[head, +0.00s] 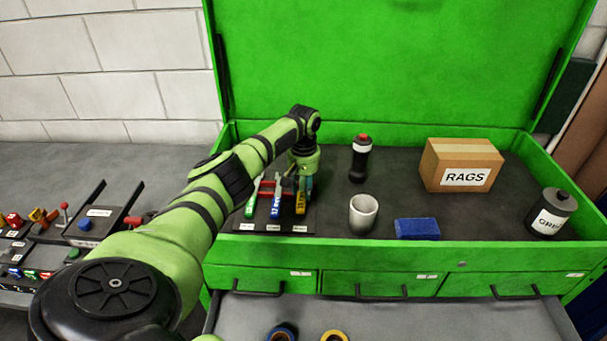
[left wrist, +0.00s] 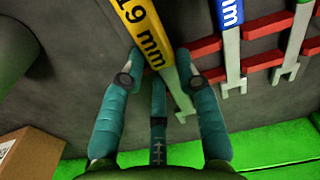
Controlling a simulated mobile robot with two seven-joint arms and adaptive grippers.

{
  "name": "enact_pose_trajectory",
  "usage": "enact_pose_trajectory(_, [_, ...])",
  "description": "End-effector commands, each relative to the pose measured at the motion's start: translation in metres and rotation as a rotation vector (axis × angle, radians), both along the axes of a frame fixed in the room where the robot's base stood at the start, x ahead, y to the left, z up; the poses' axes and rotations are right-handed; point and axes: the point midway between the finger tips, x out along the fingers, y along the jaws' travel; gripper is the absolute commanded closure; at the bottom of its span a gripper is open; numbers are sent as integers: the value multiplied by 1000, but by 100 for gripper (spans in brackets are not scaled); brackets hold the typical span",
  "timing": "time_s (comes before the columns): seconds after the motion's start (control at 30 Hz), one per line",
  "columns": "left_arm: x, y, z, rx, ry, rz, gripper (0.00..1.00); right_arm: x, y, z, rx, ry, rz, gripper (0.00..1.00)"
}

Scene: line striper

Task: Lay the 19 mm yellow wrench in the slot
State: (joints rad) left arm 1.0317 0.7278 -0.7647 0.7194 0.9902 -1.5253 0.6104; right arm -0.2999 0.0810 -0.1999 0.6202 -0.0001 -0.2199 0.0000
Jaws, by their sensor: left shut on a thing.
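The yellow wrench marked 19 mm (left wrist: 143,33) runs between the teal fingers of my left gripper (left wrist: 158,58), which is shut on it. In the head view the yellow wrench (head: 300,203) hangs below the left gripper (head: 302,184), at the right end of the wrench rack. The rack's red slotted rails (left wrist: 268,62) hold a blue wrench (left wrist: 230,45) and a green wrench (left wrist: 295,40). In the wrist view a red rail end lies right beside the yellow wrench. I cannot tell whether the wrench is seated in the slot. My right gripper is not in view.
An open drawer (head: 430,318) below holds tape rolls. More tools lie on the left bench.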

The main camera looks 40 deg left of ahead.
Motion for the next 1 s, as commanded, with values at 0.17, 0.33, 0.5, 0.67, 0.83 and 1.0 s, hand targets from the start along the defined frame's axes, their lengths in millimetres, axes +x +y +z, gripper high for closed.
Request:
enact_pose_trajectory(0.17, [0, 0, 1, -1, -1, 0, 100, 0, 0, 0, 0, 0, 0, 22])
enact_pose_trajectory(0.33, [0, 0, 0, -1, -1, 0, 100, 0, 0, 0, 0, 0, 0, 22])
enact_pose_trajectory(0.5, [0, 0, -3, -1, -1, 0, 100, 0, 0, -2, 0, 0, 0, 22])
enact_pose_trajectory(0.67, [0, 0, -5, -1, -1, 0, 100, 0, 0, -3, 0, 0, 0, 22])
enact_pose_trajectory(0.83, [0, 0, -8, 0, 0, 0, 100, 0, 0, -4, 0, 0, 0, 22])
enact_pose_trajectory(1.0, [0, 0, -10, 0, 0, 0, 100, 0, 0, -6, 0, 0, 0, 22])
